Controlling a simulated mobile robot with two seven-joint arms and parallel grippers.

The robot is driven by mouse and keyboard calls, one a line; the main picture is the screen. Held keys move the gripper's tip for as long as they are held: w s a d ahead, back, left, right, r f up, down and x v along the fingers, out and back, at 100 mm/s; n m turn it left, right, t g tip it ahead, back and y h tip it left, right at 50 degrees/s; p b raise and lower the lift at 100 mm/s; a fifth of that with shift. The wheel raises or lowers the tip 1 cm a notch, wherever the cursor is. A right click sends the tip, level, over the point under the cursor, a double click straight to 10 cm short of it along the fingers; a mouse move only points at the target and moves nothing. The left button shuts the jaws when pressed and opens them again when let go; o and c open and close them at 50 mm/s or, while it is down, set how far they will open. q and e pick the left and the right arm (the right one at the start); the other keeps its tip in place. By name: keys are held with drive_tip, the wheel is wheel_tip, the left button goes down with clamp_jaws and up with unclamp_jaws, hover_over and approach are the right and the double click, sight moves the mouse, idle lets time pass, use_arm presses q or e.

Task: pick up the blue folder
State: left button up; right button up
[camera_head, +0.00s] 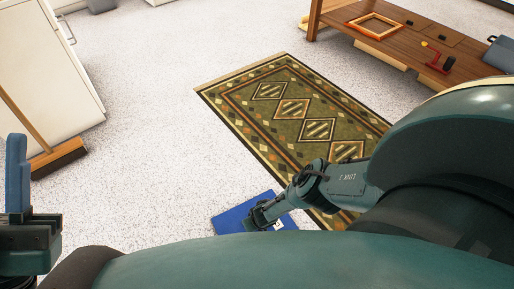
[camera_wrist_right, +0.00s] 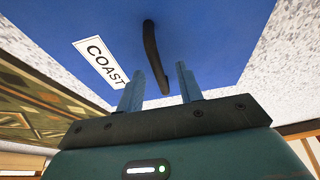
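The blue folder (camera_head: 232,217) lies on the speckled floor at the rug's near left edge, partly hidden by my right arm. In the right wrist view the folder (camera_wrist_right: 215,35) fills the upper part, with a white label (camera_wrist_right: 98,62) reading "COAST" and a black curved handle (camera_wrist_right: 151,50). My right gripper (camera_head: 257,222) is at the folder; its fingers (camera_wrist_right: 161,72) are apart, and the handle's lower end shows between them. Contact cannot be told. My left gripper (camera_head: 18,150) is at the left edge, away from the folder, its blue finger pointing up; its opening is unclear.
A patterned green rug (camera_head: 300,118) lies beside the folder. A low wooden table (camera_head: 400,45) holding an orange frame (camera_head: 374,25) stands at the upper right. A broom (camera_head: 58,157) and a white cabinet (camera_head: 50,75) are at the left. The floor between is clear.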

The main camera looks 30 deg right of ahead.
drive_tip(key=shift+c, duration=0.5)
clamp_jaws()
idle(1.0)
